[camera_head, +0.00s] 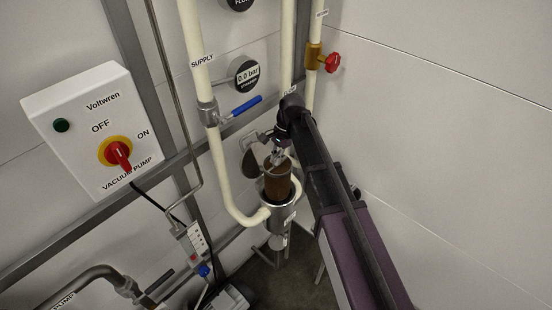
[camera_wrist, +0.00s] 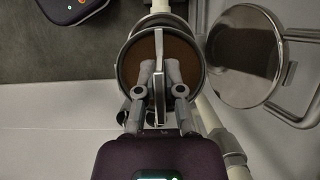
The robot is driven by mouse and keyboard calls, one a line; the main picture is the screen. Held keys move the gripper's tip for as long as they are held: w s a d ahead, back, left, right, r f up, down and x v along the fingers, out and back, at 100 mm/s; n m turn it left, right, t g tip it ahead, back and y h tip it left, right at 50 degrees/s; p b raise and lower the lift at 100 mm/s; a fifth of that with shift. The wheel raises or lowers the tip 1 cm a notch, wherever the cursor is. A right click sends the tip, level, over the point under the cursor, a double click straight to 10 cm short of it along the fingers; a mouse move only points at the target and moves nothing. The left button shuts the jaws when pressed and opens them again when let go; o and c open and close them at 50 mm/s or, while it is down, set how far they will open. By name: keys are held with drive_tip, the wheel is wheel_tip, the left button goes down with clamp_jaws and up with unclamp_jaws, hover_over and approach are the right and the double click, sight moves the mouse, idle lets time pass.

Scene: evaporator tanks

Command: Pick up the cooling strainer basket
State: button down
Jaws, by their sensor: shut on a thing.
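The cooling strainer basket (camera_head: 277,181) is a brown cylinder that stands upright, partly out of the top of a metal strainer housing (camera_head: 278,213). In the wrist view the basket (camera_wrist: 183,55) shows as a round brown mesh with a grey rim and a bar handle across its middle. My gripper (camera_head: 279,157) is above the basket. In the wrist view my gripper (camera_wrist: 159,75) has its two fingers shut on the bar handle. The basket's lower end is hidden in the housing.
A round metal lid (camera_wrist: 245,55) hangs open beside the housing. Cream pipes run close by, with a blue-handled valve (camera_head: 246,106) and a red-handled valve (camera_head: 331,63). A vacuum pump switch box (camera_head: 92,128) is at left. The right wall is bare.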

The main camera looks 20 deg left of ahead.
drive_tip(key=shift+r+p, duration=2.5)
drive_tip(key=shift+r, duration=0.5)
drive_tip(key=shift+s+f, duration=0.1)
